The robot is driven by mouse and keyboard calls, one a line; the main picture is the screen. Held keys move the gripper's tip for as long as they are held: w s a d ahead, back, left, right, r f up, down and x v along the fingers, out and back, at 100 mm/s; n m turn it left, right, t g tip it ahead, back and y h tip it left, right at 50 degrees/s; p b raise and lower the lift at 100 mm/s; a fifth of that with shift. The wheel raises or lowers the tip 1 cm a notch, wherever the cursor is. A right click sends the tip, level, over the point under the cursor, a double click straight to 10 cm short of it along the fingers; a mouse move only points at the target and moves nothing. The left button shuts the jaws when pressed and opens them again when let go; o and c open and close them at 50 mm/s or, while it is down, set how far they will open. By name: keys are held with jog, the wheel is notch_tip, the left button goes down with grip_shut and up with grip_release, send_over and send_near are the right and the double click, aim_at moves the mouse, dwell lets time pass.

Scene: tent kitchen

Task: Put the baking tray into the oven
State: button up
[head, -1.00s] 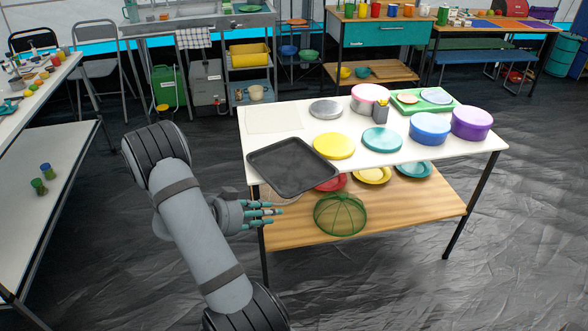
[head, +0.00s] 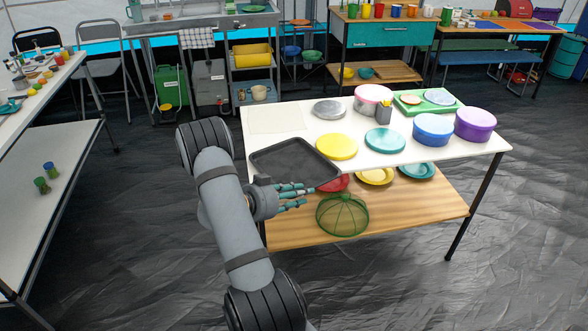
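The dark baking tray (head: 294,161) lies flat at the front left of the white table, its near edge along the tabletop's front. My gripper (head: 304,194) is just in front of and below the tray's near edge, in the air, pointing right. Its teal fingers are apart with nothing between them. It looks close to the tray, but I cannot tell whether it touches. A unit with a teal front panel (head: 383,34) stands under the back counter; I cannot tell whether it is the oven.
Beside the tray are a yellow lid (head: 337,146) and a teal lid (head: 385,140). A blue container (head: 433,131) and a purple container (head: 475,125) stand at the right. A green mesh dome (head: 342,214) is on the lower wooden shelf. The dark floor right of the table is open.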

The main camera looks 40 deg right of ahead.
jog(key=shift+d, duration=0.1)
jog(key=shift+c, duration=1.1)
grip_shut()
